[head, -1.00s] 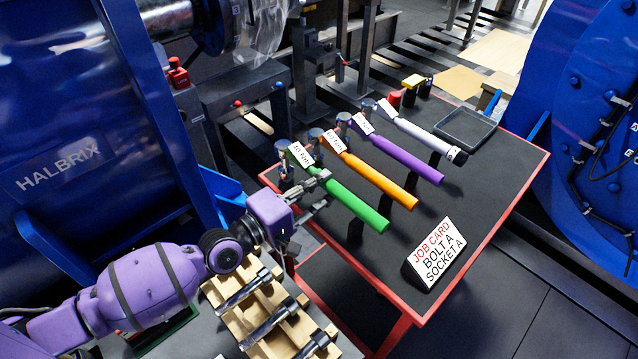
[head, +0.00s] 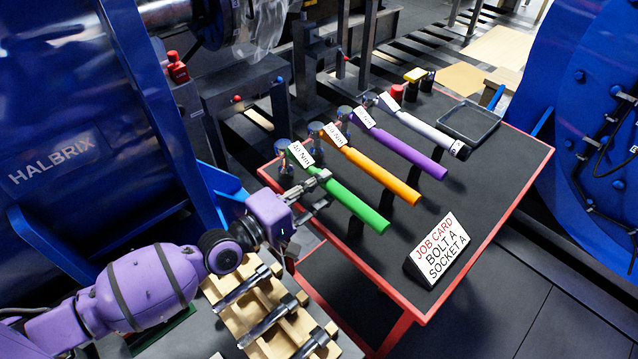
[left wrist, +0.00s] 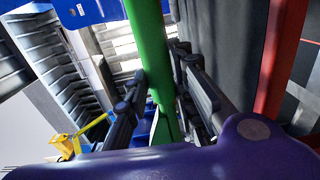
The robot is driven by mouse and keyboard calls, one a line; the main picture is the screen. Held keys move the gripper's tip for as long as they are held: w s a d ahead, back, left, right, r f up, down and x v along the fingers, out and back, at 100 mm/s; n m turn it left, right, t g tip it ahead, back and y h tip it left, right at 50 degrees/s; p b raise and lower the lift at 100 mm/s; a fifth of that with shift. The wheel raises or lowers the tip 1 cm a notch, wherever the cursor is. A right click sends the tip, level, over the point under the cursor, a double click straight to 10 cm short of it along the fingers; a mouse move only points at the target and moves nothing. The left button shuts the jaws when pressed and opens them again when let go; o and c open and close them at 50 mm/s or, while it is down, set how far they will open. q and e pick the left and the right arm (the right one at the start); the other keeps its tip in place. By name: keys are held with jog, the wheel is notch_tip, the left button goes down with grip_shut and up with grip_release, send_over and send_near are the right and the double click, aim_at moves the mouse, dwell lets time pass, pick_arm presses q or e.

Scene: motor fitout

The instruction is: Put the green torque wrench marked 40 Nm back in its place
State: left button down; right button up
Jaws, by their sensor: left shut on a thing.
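The green torque wrench (head: 352,203), with a white label on its head end, is the nearest in a row of wrenches over the dark, red-edged table (head: 480,225). My left gripper (head: 318,186) is shut on the green wrench near its labelled end. In the left wrist view the green handle (left wrist: 148,45) runs between the two dark fingers (left wrist: 155,100). The wrench lies in line with the other wrenches. Whether it rests fully on its supports is hidden. My right gripper is in neither view.
Orange (head: 380,177), purple (head: 410,157) and white (head: 425,133) wrenches lie beside it, close together. A job card (head: 438,250) stands at the table's front. A black tray (head: 469,121) is at the back right. A wooden rack (head: 245,312) with several bolts stands near my left arm.

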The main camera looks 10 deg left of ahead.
pick_arm(q)
jog(key=c, duration=1.5)
grip_release()
jog(key=shift+o, duration=0.5)
jog(key=shift+f, duration=0.2)
jog(key=v, duration=1.2)
jog(key=shift+r, duration=0.25)
